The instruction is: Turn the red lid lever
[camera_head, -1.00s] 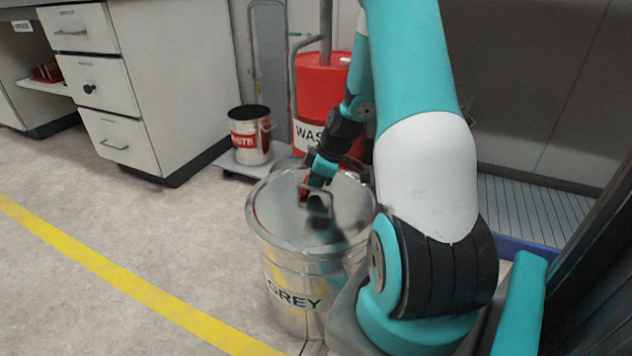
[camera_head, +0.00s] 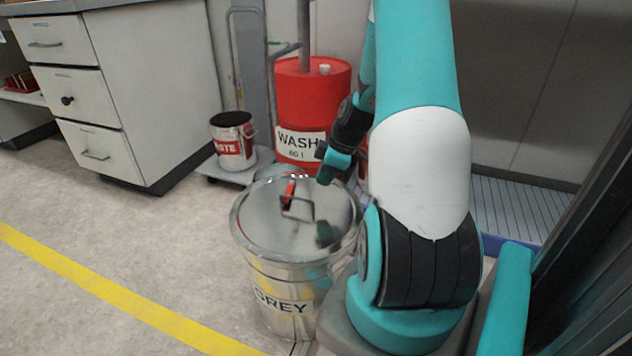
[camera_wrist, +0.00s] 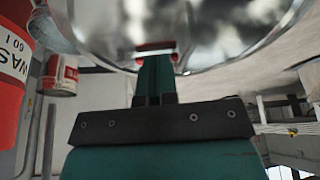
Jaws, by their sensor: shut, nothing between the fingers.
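The red lid lever (camera_head: 289,193) stands on the round metal lid (camera_head: 262,215) of the can marked GREY, next to a dark wire handle (camera_head: 298,209). My gripper (camera_head: 324,178) is shut and empty, above the lid's far side, to the right of the lever and apart from it in the head view. In the wrist view the shut fingers (camera_wrist: 155,76) point at the shiny lid (camera_wrist: 215,25), and a red piece (camera_wrist: 155,46), seemingly the lever, shows just beyond the fingertips, partly covered by them.
A red drum marked WASH (camera_head: 311,100) stands behind the can. A small waste pail (camera_head: 233,143) sits on a low trolley (camera_head: 215,172) at the back left. A drawer cabinet (camera_head: 150,90) is farther left. Open floor lies left of the can.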

